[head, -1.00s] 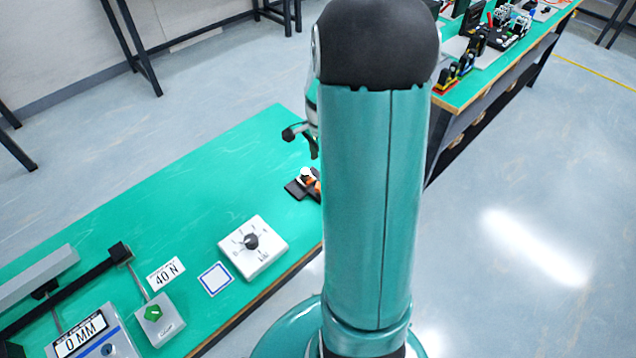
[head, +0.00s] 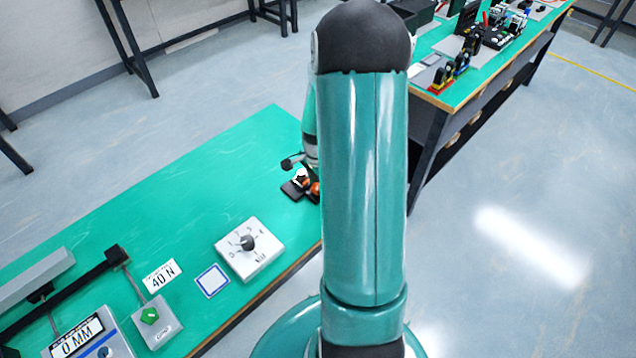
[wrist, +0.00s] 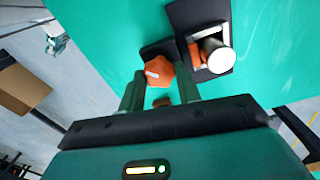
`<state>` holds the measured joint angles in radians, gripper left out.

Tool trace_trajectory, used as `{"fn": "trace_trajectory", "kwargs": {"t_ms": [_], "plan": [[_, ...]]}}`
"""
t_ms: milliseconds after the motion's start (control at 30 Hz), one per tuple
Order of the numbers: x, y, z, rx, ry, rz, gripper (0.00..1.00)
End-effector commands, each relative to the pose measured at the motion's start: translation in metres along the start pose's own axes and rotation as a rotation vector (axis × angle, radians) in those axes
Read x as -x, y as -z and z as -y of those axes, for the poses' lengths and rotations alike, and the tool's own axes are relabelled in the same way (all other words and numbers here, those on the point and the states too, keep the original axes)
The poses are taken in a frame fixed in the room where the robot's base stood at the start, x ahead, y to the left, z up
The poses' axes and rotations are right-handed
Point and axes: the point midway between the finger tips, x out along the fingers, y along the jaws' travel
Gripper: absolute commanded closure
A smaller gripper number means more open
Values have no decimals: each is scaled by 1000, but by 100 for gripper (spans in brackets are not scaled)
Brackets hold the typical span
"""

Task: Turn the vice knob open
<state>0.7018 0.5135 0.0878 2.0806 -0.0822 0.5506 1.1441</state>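The vice (head: 290,191) is a small black device near the right end of the green bench, partly hidden behind my arm in the head view. In the wrist view its black base (wrist: 188,17) carries an orange jaw block and a white-topped cylinder (wrist: 217,57). Its orange knob (wrist: 158,72) is lobed, with a white mark, and also shows in the head view (head: 315,189). My gripper (wrist: 159,79) is open, its two green fingers on either side of the knob with a small gap; contact cannot be told. In the head view my gripper (head: 308,172) is just above the vice.
A white dial box (head: 250,250), a blue-framed square (head: 212,281), a 40 N card (head: 162,277) and a green-knob box (head: 156,323) stand to the left. A second bench (head: 470,75) with several devices stands at the back right. The bench middle is clear.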

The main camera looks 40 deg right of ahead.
Motion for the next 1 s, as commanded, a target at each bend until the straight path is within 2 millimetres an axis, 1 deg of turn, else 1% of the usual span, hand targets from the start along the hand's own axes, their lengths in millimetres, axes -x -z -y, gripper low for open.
{"fn": "trace_trajectory", "kwargs": {"t_ms": [33,100,367,567,767,1000], "plan": [[0,0,0,0,0,0,77],[0,0,0,0,0,0,90],[0,0,0,15,0,0,90],[0,0,0,81,0,-1,90],[0,0,0,214,0,-1,90],[0,0,1,430,0,0,90]]}}
